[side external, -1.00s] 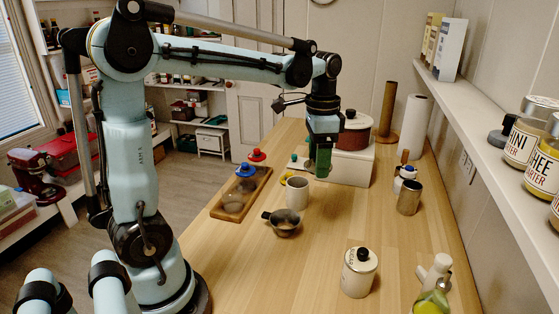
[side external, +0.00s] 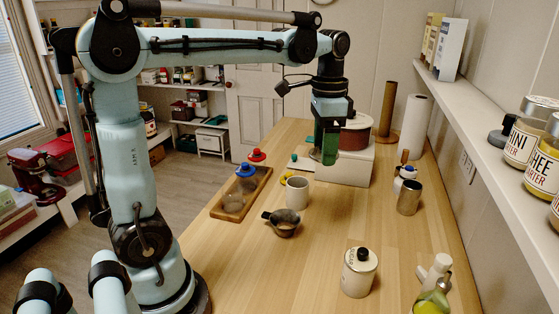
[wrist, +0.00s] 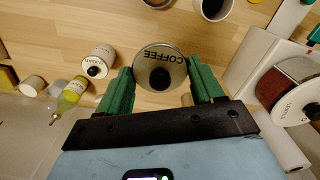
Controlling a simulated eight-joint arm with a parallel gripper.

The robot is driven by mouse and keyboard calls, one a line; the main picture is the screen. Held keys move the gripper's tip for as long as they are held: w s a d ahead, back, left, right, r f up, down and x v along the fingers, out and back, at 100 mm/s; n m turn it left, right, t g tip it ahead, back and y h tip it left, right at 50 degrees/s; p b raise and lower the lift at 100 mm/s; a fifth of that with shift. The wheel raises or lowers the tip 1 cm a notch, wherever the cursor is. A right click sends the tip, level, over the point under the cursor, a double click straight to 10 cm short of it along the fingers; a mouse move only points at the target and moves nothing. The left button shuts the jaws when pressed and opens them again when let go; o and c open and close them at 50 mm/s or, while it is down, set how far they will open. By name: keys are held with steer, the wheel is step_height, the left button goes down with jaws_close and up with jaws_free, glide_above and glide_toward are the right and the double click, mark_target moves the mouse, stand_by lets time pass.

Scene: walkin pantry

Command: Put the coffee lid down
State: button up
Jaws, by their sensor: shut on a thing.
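My gripper (side external: 327,153) has green fingers and points down, above the wooden counter in front of the white box. In the wrist view my gripper (wrist: 160,85) is shut on the coffee lid (wrist: 147,60), a round metal disc with a black knob and the word COFFEE near its rim. The lid sits between the two fingers.
A wooden tray (side external: 232,214) lies further left.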

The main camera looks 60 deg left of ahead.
stand_by(0.4)
steer(key=shift+w+f, duration=0.2)
steer(key=shift+w, duration=0.15)
steer(key=w+f, duration=0.9)
glide_above(326, 194)
step_height(326, 194, down, 7)
steer(key=shift+f, duration=2)
steer(key=shift+f, duration=0.15)
steer(key=o, duration=0.7)
steer(key=shift+o, duration=0.2)
